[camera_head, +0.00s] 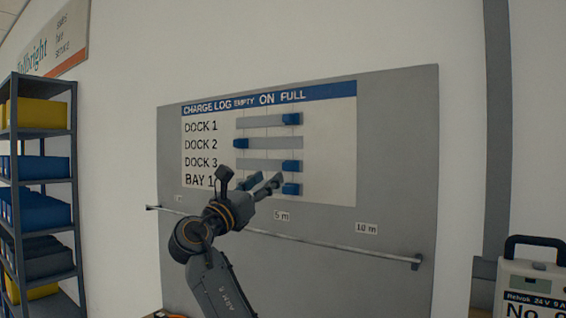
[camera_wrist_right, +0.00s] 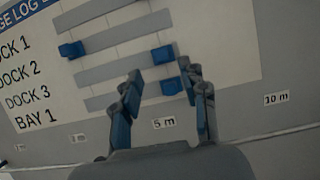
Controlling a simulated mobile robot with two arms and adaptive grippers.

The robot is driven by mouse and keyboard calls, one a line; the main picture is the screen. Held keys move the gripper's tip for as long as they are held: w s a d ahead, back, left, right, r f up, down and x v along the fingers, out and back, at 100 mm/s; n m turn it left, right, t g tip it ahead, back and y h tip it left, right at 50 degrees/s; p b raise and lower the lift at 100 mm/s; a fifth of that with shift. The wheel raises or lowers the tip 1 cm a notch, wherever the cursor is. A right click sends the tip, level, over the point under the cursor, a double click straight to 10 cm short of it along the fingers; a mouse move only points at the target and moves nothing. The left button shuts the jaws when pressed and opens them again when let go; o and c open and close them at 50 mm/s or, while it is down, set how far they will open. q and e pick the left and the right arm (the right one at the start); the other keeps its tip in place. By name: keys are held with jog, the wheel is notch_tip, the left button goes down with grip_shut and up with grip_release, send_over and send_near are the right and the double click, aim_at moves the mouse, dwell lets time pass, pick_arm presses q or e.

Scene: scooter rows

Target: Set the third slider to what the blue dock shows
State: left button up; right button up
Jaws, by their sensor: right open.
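The charge log board (camera_head: 210,150) has rows DOCK 1, DOCK 2, DOCK 3 and BAY 1 under EMPTY, ON and FULL. The third slider, DOCK 3 (camera_head: 292,166), has its blue knob at the right, FULL end; it also shows in the wrist view (camera_wrist_right: 163,54). The DOCK 1 knob (camera_head: 292,118) is right, the DOCK 2 knob (camera_head: 241,143) left, the BAY 1 knob (camera_head: 291,189) right. My right gripper (camera_head: 250,179) is open and empty before the lower rows. In the wrist view its fingers flank the BAY 1 knob (camera_wrist_right: 171,86); contact is unclear. No blue dock shows.
A thin rail (camera_head: 330,246) crosses the grey panel (camera_head: 395,150) below the board, with distance labels such as 5 m (camera_head: 282,216). A shelf rack (camera_head: 43,134) with yellow and blue bins stands left. A pale charger box with a black handle (camera_head: 533,290) is at lower right.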

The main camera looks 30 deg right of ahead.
aim_at(285, 166)
jog(key=p+x, duration=0.1)
jog(key=x, duration=0.5)
jog(key=shift+w+d+r+p, duration=0.1)
jog(key=shift+w+d+p, duration=0.05)
jog(key=shift+d+p, duration=0.25)
jog(key=shift+w+d+r, duration=0.15)
jog(key=shift+w+d, duration=0.1)
jog(key=shift+d, duration=0.35)
pick_arm(q)
jog(key=d+r, duration=0.2)
jog(key=shift+w+r, duration=0.35)
jog(key=shift+w, duration=0.05)
pick_arm(e)
jog(key=shift+c, duration=0.5)
pick_arm(q)
jog(key=shift+a, duration=0.15)
pick_arm(e)
grip_shut()
pick_arm(q)
jog(key=shift+s, duration=0.1)
